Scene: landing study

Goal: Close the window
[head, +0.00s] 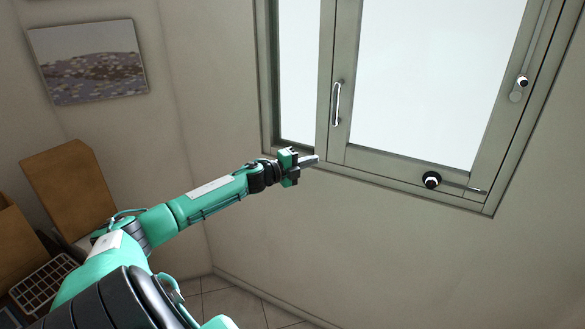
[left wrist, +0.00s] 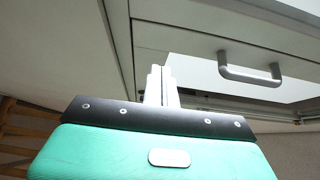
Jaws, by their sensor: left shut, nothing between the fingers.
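The window (head: 425,75) has a grey-green frame and bright panes. Its wide sash has an upright metal handle (head: 336,103) on the left stile; the handle also shows at the right of the left wrist view (left wrist: 250,70). A narrow bright strip (head: 298,75) lies left of the sash; I cannot tell whether it is glass or an opening. My left gripper (head: 312,160) is shut and empty at the window's lower frame, below and left of the handle. Its closed fingers (left wrist: 160,80) point toward the frame; contact is unclear. My right gripper is not in view.
A black knob (head: 431,180) with a thin rod sits on the bottom rail, and a latch (head: 522,83) on the right stile. A picture (head: 88,60) hangs on the left wall. Brown boxes (head: 70,190) and a white grid rack (head: 45,285) stand at lower left.

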